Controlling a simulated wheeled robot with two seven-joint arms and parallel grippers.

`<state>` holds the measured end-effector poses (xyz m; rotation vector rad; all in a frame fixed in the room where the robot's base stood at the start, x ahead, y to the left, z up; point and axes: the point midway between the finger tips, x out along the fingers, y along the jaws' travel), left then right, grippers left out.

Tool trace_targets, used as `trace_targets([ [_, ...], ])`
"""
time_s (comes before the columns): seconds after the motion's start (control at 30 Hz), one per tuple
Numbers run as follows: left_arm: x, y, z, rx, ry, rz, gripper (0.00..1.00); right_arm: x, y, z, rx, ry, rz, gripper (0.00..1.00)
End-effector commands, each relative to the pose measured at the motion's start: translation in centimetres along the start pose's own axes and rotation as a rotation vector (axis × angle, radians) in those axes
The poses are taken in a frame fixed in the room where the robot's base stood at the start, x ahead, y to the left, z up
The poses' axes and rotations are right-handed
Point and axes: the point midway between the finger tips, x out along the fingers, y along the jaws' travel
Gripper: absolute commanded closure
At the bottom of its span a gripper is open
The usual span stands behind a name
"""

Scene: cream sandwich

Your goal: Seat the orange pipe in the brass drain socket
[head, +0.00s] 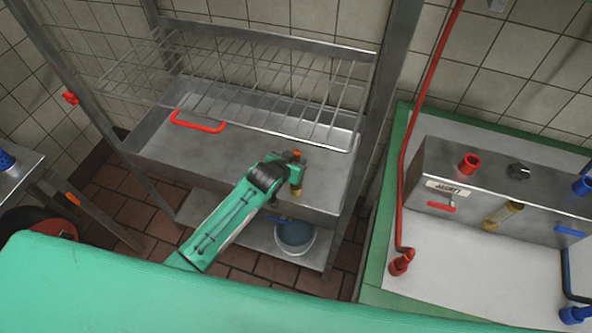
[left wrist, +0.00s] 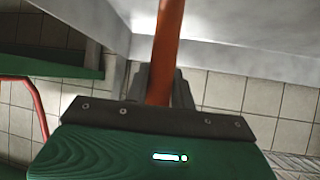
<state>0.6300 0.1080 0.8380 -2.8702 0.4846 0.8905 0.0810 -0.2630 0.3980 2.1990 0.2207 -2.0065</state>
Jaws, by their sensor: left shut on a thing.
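My left gripper (head: 289,168) is over the front part of the steel sink shelf. It is shut on the orange pipe (head: 297,153), whose short orange end shows just above the jaws in the head view. In the left wrist view the orange pipe (left wrist: 168,45) stands between the fingers and runs up out of the picture. The brass drain socket (head: 296,190) shows as a small brass-coloured piece just below the jaws. The gripper hides the pipe's lower part, so I cannot tell whether it is inside the socket. My right gripper is not in view.
A wire rack (head: 240,85) hangs above the back of the shelf. A red handle (head: 197,122) lies to the left. A bucket (head: 295,237) stands on the lower shelf. At right are a steel valve box (head: 480,190) and a red pipe (head: 413,130).

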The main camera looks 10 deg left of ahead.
Motion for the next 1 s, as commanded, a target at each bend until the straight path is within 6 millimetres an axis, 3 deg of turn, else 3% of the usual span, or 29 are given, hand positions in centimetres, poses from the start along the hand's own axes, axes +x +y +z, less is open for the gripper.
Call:
trace_targets([
  [0.33, 2.3, 0.0, 3.3, -0.001, 0.000, 0.000, 0.98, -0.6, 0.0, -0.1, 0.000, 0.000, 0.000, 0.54],
  [0.77, 2.8, 0.0, 3.9, 0.000, 0.002, 0.000, 0.98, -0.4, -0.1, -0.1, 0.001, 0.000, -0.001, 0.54],
  [0.8, 2.8, 0.0, 3.9, 0.000, 0.002, 0.000, 0.71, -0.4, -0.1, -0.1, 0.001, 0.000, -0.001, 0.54],
  [0.9, 2.7, 0.0, 3.9, 0.000, 0.002, 0.000, 0.54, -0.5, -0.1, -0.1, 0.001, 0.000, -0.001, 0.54],
  [1.0, 2.7, 0.0, 3.9, 0.000, 0.002, 0.000, 0.54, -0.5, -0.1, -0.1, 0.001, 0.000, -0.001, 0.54],
])
